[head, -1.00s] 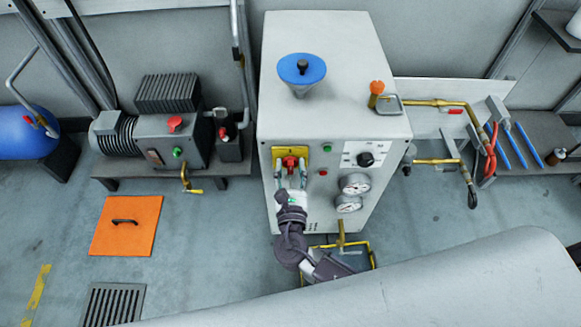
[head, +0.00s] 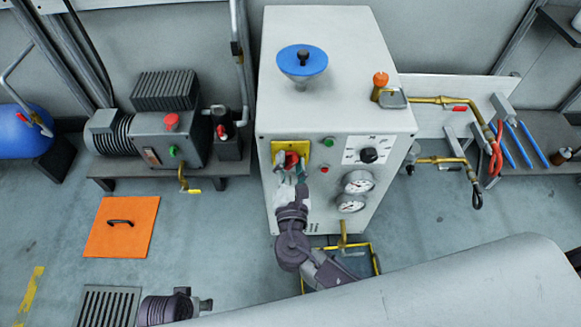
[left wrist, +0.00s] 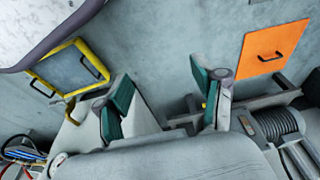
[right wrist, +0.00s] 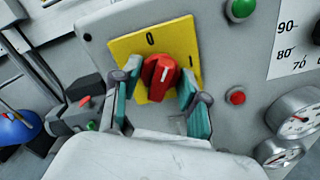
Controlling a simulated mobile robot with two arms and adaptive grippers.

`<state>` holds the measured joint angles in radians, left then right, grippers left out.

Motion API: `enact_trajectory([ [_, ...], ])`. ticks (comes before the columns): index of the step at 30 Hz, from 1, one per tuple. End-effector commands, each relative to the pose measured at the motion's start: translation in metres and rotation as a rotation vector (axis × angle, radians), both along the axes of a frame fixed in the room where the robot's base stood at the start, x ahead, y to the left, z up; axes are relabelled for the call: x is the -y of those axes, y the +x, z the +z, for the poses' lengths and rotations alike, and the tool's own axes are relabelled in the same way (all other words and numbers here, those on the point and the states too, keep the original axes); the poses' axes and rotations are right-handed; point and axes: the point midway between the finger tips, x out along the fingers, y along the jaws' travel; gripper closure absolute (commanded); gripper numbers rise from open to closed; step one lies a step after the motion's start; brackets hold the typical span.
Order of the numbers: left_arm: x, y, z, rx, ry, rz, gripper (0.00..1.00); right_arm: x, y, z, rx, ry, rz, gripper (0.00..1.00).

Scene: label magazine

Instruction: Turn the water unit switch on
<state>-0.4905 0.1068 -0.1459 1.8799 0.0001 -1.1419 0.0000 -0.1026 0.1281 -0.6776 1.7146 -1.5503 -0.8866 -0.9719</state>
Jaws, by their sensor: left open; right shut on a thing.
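The water unit (head: 300,105) is a tall pale grey cabinet in the middle of the head view. On its front a red rotary switch (head: 291,159) sits on a yellow plate (head: 304,147). In the right wrist view the red switch (right wrist: 160,75) has a white line on its face, and a "0" is printed on the plate (right wrist: 182,38). My right gripper (head: 291,170) is shut on the red switch, a finger on each side. My left gripper (left wrist: 165,95) is open and empty in the left wrist view, above the floor.
Green (head: 329,141) and red (head: 324,169) buttons, a black knob (head: 369,155) and gauges (head: 358,182) lie right of the switch. A pump (head: 170,140) stands left. An orange hatch (head: 121,226) and grate (head: 107,306) are on the floor.

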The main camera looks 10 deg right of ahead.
Motion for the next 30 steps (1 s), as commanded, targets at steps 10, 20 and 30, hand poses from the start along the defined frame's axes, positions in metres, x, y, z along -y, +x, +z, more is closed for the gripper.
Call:
enact_trajectory([
  [10, -0.002, 0.001, 0.089, 0.054, -0.002, 0.008, 0.31, 0.0, -0.001, -0.005, 0.063, 0.32, -0.001, 0.91],
  [20, -0.004, -0.012, 0.121, 0.071, -0.002, 0.011, 0.31, 0.0, -0.001, -0.005, 0.117, 0.586, -0.001, 0.91],
  [30, 0.016, 0.053, 0.131, 0.394, -0.072, -0.014, 0.31, -0.001, -0.001, -0.004, 0.166, 0.837, -0.001, 0.91],
])
